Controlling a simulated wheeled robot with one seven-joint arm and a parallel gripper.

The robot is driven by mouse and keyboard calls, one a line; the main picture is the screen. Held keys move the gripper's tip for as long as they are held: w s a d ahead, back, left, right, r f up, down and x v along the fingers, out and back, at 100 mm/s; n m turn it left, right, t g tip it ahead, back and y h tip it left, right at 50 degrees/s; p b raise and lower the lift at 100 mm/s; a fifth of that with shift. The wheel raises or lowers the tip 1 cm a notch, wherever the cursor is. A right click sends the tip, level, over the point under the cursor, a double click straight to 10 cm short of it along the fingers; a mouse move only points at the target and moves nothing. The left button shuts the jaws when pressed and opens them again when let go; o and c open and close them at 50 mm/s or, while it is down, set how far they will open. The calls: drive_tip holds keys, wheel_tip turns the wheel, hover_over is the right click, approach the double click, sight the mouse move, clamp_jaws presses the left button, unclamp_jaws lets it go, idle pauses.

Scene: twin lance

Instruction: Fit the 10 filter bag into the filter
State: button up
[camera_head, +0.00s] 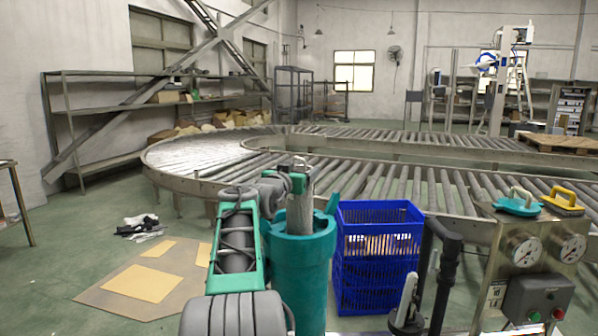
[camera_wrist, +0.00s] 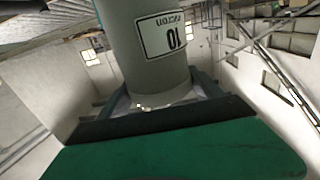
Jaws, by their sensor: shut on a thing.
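The grey cylindrical filter bag (camera_head: 300,214) stands upright in the head view. Its label reads "10 micron" upside down in the wrist view (camera_wrist: 163,38). My gripper (camera_head: 299,172) is shut on the bag near its upper end; in the wrist view the jaws (camera_wrist: 150,103) close around it. The teal filter housing (camera_head: 300,262) is a tall open-topped cylinder directly under the bag. The bag's lower end meets the housing's mouth, and I cannot tell how far it reaches inside. My arm hides part of the housing's left side.
Stacked blue crates (camera_head: 378,258) stand right of the housing. A panel with two gauges (camera_head: 525,250) stands at the right, with a teal handled piece (camera_head: 516,204) and a yellow one (camera_head: 563,200) on top. A roller conveyor (camera_head: 430,185) curves behind. Flattened cardboard (camera_head: 120,290) lies on the left floor.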

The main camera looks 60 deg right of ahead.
sight(294, 221)
drive_tip(key=shift+f+b, duration=5.75)
drive_tip(key=shift+f, duration=1.15)
drive_tip(key=o, duration=2)
drive_tip(key=shift+f, duration=0.1)
drive_tip(key=shift+o, duration=0.2)
drive_tip(key=shift+w+a, duration=0.1)
drive_tip(key=shift+a, duration=0.25)
drive_tip(key=a, duration=0.4)
drive_tip(key=s+a, duration=0.1)
drive_tip(key=a, duration=0.1)
drive_tip(key=shift+a+p, duration=0.15)
drive_tip(key=shift+p, duration=0.15)
drive_tip(key=shift+a, duration=0.4)
drive_tip(key=shift+s, duration=0.1)
drive_tip(key=shift+r, duration=0.25)
